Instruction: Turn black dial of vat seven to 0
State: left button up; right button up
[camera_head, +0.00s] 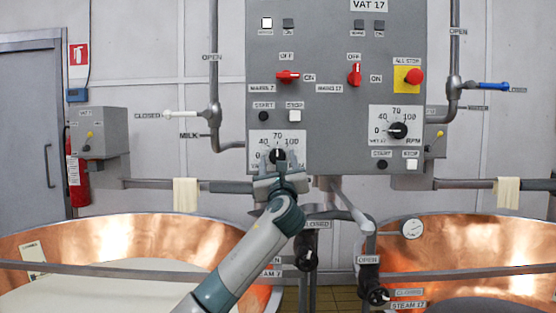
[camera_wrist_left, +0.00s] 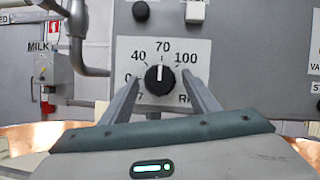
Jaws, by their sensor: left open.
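The left black dial (camera_head: 278,155) sits low on the grey control panel, on a white scale plate, under a switch labelled for 7. In the left wrist view the dial (camera_wrist_left: 159,79) has its white pointer straight up at 70. The 0 mark (camera_wrist_left: 125,79) is partly covered by a finger. My left gripper (camera_head: 278,165) is in front of the dial; in the left wrist view its open fingers (camera_wrist_left: 160,85) show on both sides of the dial. I cannot tell if they touch it. The label under the dial is hidden. My right gripper is out of view.
A second black dial (camera_head: 397,130), for the other vat, is on the panel's right. Red switches (camera_head: 288,77) and a red all-stop button (camera_head: 414,77) are above. Pipes and valves (camera_head: 308,258) hang below. Copper vats (camera_head: 120,240) stand left and right behind rails.

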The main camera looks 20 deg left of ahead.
pick_arm(q)
jog(key=c, duration=1)
jog(key=shift+c, duration=0.2)
